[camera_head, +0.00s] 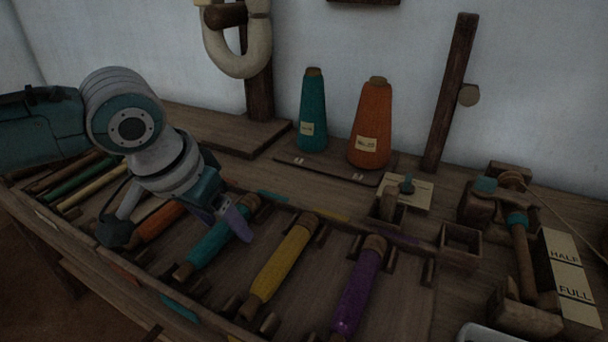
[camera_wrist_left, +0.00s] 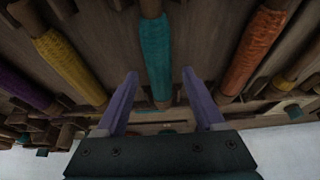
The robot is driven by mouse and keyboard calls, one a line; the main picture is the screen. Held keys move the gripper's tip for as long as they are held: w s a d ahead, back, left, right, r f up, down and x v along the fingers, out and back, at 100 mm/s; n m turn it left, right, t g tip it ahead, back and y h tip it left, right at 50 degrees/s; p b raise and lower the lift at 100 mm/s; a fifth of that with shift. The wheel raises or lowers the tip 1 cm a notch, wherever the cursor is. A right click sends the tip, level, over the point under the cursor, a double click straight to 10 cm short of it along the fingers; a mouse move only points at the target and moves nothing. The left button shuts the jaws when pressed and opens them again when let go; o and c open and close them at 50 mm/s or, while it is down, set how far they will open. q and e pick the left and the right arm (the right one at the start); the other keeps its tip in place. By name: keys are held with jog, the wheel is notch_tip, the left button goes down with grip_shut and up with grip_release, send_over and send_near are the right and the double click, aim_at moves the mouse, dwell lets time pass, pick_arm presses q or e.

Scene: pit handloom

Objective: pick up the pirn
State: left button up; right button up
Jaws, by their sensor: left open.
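Several pirns lie side by side in the wooden rack: an orange one (camera_head: 158,222), a teal one (camera_head: 207,246), a yellow one (camera_head: 283,262) and a purple one (camera_head: 356,290). My left gripper (camera_head: 238,226) is over the far end of the teal pirn, its fingers pointing down. In the left wrist view the teal pirn (camera_wrist_left: 155,45) lies in line with the gap between the two open, empty fingers (camera_wrist_left: 160,72). Whether they touch it I cannot tell. My right gripper is out of view.
Teal (camera_head: 313,115) and orange (camera_head: 370,125) thread cones stand on a board behind the rack. A wooden post (camera_head: 452,90) rises to their right. A winding device with a wooden spindle (camera_head: 522,262) and a HALF/FULL gauge (camera_head: 568,275) stand at the right. Pegs separate the pirns.

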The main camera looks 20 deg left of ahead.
pick_arm(q)
jog(key=shift+c, duration=0.2)
grip_shut()
dwell(0.4)
